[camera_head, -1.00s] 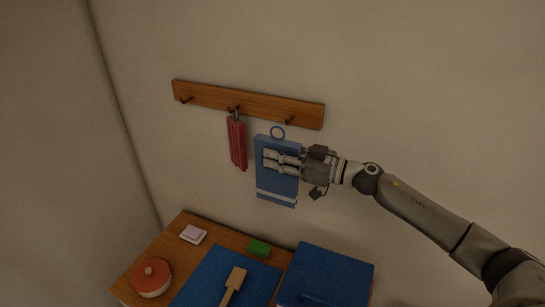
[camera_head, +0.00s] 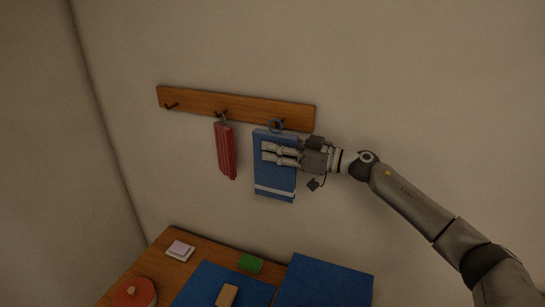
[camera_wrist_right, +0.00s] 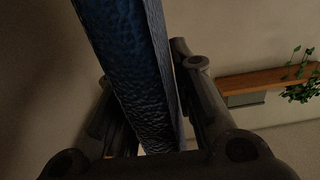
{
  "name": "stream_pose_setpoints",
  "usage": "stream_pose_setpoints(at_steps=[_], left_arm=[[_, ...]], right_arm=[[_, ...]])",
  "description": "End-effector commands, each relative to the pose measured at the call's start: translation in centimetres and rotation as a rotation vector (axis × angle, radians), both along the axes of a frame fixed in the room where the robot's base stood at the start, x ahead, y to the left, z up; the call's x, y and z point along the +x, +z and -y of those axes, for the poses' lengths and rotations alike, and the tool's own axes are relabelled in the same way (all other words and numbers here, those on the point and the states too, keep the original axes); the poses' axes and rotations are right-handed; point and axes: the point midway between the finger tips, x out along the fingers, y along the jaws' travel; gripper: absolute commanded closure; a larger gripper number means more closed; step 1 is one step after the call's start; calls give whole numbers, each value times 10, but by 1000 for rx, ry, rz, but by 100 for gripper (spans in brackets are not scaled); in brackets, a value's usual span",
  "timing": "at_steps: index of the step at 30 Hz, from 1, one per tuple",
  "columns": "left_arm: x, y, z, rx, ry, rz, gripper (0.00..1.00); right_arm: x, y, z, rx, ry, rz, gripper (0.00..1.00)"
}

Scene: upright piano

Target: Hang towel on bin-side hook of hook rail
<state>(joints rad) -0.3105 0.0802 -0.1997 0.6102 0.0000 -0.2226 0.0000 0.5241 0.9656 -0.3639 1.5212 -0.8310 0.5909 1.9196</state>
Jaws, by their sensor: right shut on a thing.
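The wooden hook rail (camera_head: 190,101) is on the wall, with a left hook, a middle hook and a right hook. The blue towel (camera_head: 274,188), with a pale stripe near its bottom and a ring (camera_head: 276,126) on top, hangs upright below the rail's right end. Its ring overlaps the right hook in the picture; I cannot tell whether it is around the hook. My right gripper (camera_head: 266,153) is shut on the towel, coming from the right. In the right wrist view the towel (camera_wrist_right: 135,70) runs between the fingers. My left gripper is not in view.
A red cloth-like item (camera_head: 225,152) hangs on the middle hook, just left of the towel. Below are a green block (camera_head: 250,264), a pale block (camera_head: 180,250), a red-lidded pot (camera_head: 134,294) and blue flat items (camera_head: 325,285). The wrist view shows a shelf (camera_wrist_right: 255,82) with a plant (camera_wrist_right: 300,80).

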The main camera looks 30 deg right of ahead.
Motion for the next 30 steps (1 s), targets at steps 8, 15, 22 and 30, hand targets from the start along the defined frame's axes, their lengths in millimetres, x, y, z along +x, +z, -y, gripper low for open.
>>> stream_pose_setpoints(at_steps=[8,15,22,30], left_arm=[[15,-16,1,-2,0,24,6],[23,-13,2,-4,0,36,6],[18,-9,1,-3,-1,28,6],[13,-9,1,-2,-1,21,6]], right_arm=[[11,-3,13,0,-1,1,100],[18,-9,20,1,0,0,100],[20,-16,22,1,0,0,100],[20,-18,23,0,0,0,100]])
